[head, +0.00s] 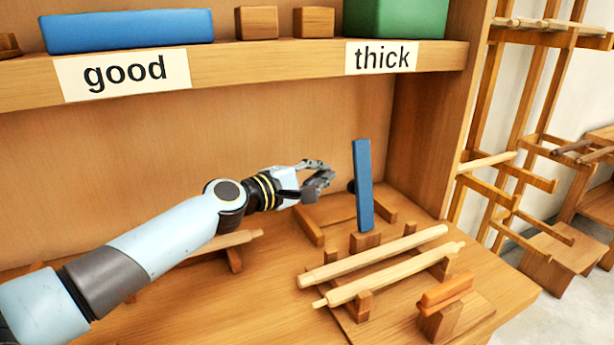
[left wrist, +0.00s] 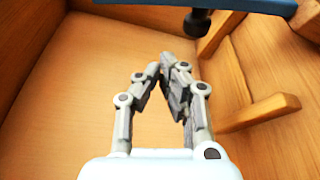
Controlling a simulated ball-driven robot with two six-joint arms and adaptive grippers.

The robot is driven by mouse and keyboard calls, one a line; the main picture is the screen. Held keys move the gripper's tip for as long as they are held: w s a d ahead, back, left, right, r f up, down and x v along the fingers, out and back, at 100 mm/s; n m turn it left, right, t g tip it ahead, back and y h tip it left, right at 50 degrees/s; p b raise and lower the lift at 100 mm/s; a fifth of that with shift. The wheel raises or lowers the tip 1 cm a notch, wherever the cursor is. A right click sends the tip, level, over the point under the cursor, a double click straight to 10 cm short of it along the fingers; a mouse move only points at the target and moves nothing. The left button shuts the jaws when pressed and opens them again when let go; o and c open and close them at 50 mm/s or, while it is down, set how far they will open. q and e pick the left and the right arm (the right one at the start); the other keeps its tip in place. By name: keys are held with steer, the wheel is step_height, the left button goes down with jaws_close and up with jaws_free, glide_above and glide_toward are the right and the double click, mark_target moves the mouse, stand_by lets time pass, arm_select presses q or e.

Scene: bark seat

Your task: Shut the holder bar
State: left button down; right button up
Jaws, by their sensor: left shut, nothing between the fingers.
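The holder bar (head: 363,188) is blue and stands nearly upright on a small wooden block on the bench, with a dark knob (head: 351,186) at its left side. My left gripper (head: 325,176) is just left of the bar at about the knob's height, with no contact visible. In the left wrist view the gripper (left wrist: 170,70) has its fingertips together and empty. The blue bar (left wrist: 225,5) crosses the top edge there, with the black knob (left wrist: 197,23) beneath it, beyond the fingertips. My right gripper is not in view.
Two pale rods (head: 375,254) lie on wooden rests in front of the bar. An orange-brown clamp-like piece (head: 445,293) stands at the front right. A shelf (head: 250,65) labelled "good" and "thick" runs above. Wooden racks (head: 530,130) stand at the right.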

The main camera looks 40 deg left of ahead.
mark_target(359, 185)
arm_select(q)
steer(key=d, duration=0.1)
steer(key=w+d+p, duration=0.1)
steer(key=d+p, duration=0.1)
steer(key=d, duration=0.1)
steer(key=shift+w+r, duration=0.3)
steer(key=shift+w, duration=0.05)
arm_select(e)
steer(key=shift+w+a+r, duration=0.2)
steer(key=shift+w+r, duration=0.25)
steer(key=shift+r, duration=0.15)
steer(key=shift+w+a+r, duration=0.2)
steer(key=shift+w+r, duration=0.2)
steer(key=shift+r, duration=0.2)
arm_select(q)
steer(key=shift+d, duration=0.1)
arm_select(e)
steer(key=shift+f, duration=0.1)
